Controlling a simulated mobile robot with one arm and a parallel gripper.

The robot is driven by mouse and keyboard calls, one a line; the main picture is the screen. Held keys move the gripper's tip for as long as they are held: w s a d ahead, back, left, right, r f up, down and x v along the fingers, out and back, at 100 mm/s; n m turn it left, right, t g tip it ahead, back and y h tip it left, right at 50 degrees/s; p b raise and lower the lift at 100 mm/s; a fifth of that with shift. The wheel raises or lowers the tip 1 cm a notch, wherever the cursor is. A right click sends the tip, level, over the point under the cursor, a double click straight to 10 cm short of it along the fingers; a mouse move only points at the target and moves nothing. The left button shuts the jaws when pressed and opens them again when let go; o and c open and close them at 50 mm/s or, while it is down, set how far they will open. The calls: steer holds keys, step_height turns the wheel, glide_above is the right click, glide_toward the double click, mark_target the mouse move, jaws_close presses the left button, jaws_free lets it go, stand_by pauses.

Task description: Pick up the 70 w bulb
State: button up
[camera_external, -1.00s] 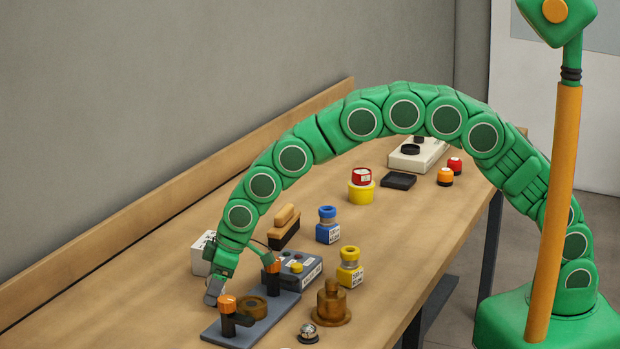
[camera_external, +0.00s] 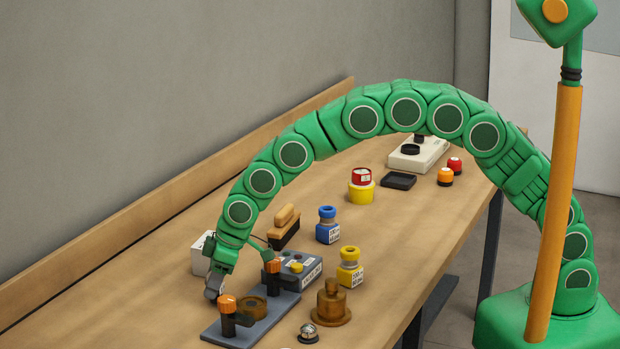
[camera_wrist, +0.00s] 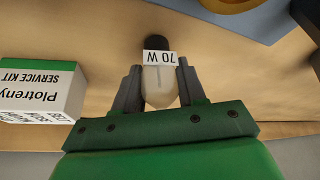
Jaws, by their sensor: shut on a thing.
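The 70 W bulb (camera_wrist: 159,84) is in the wrist view, with a pale body, a white label reading "70 W" and a dark end. My gripper (camera_wrist: 159,88) has a finger on each side of the bulb and is shut on it. In the external view my gripper (camera_external: 212,290) is low over the bench, at the left of the grey base plate. The bulb cannot be made out in that view.
A white and green service kit box (camera_wrist: 40,88) stands close beside my gripper. The grey plate (camera_external: 228,338) carries orange-topped clamps (camera_external: 227,304) and a brown ring (camera_external: 251,307). A brush (camera_external: 285,228), blue bottle (camera_external: 327,226), yellow bottle (camera_external: 349,268) and brass part (camera_external: 331,303) stand nearby.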

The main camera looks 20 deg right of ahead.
step_height(320, 180, up, 2)
steer(key=shift+r, duration=0.15)
steer(key=s+d+r, duration=0.5)
steer(key=d+r, duration=0.4)
steer(key=d, duration=0.3)
steer(key=shift+s+d+r, duration=0.35)
steer(key=shift+s, duration=0.05)
